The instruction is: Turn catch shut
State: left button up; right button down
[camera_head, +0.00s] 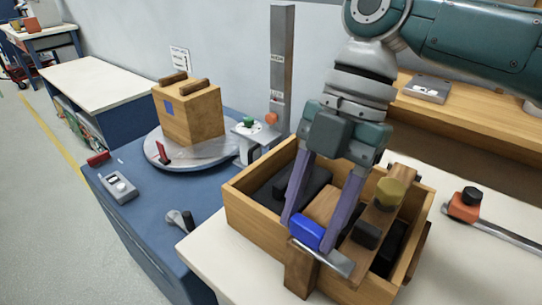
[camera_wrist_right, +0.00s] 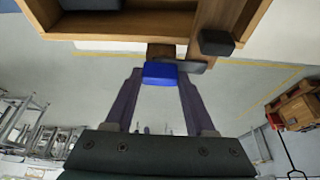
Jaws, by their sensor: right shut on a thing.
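A catch shows at the near wall of an open wooden box (camera_head: 245,215). It has a blue grip (camera_head: 308,231) and a flat grey metal bar (camera_head: 335,262), beside a wooden block (camera_head: 299,277). My right gripper (camera_head: 306,228) reaches down from above with its purple fingers shut on the blue grip. In the right wrist view the blue grip (camera_wrist_right: 160,73) sits between the fingertips, with the dark bar (camera_wrist_right: 192,68) beside it. The bar slants toward the lower right in the head view; I cannot tell whether it is latched. My left gripper is not in view.
The box holds dark blocks and a wooden bar with a brass knob (camera_head: 390,191). On the left, a blue-topped bench (camera_head: 150,215) carries a round turntable (camera_head: 215,153) with a wooden block. An orange-ended tool (camera_head: 464,205) lies right of the box.

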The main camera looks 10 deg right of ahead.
jog(key=shift+n, duration=0.4)
jog(key=shift+c, duration=1.2)
grip_release()
jog(key=v, duration=1)
jog(key=shift+a+b, duration=0.15)
jog(key=shift+b, duration=0.3)
jog(key=shift+w, duration=0.1)
